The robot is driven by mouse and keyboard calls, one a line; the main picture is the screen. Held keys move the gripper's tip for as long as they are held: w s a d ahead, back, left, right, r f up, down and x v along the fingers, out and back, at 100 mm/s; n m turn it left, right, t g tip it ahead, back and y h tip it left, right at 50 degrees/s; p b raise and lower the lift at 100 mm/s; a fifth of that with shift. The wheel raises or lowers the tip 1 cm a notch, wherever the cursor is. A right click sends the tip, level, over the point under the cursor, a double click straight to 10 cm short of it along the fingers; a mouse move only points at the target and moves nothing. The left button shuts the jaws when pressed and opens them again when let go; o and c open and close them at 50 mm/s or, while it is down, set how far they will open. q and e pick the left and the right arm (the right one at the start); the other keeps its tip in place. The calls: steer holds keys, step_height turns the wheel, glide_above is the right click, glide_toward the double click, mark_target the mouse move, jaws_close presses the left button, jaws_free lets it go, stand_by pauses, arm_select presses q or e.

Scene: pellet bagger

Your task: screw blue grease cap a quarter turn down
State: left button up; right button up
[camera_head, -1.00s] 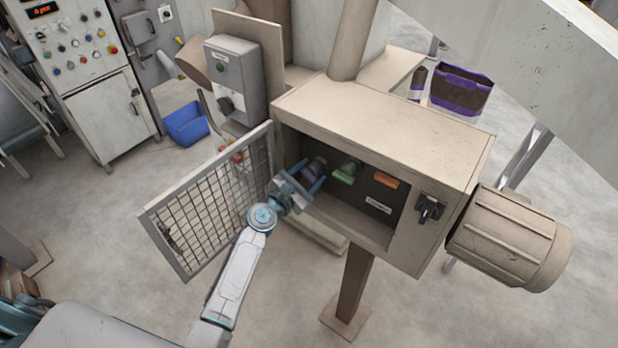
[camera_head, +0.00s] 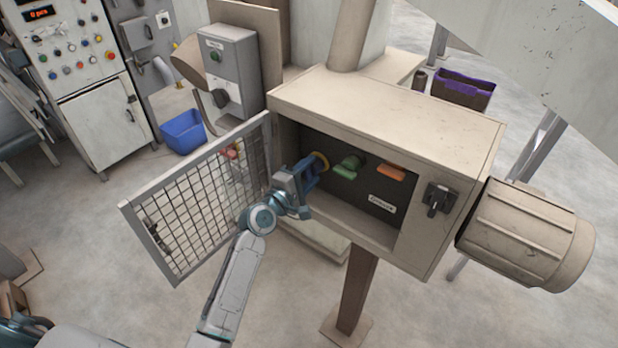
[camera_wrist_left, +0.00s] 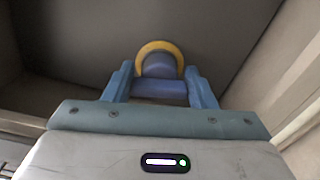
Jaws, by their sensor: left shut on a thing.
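The blue grease cap (camera_wrist_left: 160,90) sits in front of a yellow ring (camera_wrist_left: 160,50) inside the open beige box (camera_head: 390,105). My left gripper (camera_head: 313,172) reaches into the left part of the box and is shut on the cap. In the left wrist view its two blue fingers (camera_wrist_left: 160,88) press on either side of the cap. In the head view the fingers hide most of the cap, and the yellow ring (camera_head: 320,160) shows just beyond them. A green cap (camera_head: 347,167) and an orange cap (camera_head: 391,172) sit to the right.
The mesh door (camera_head: 200,200) hangs open left of my forearm. The box's right side carries a black latch (camera_head: 437,200) and a motor (camera_head: 525,232). A grey switch box (camera_head: 230,70) and a blue bin (camera_head: 183,131) stand at left.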

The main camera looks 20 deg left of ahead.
arm_select(q)
steer(key=shift+f+m+b, duration=0.15)
steer(key=shift+m+b, duration=0.5)
steer(key=shift+m, duration=0.45)
steer(key=o, duration=1)
steer(key=b+v, duration=0.2)
steer(key=v, duration=0.8)
steer(key=shift+s+a, duration=0.15)
steer(key=shift+s, duration=0.25)
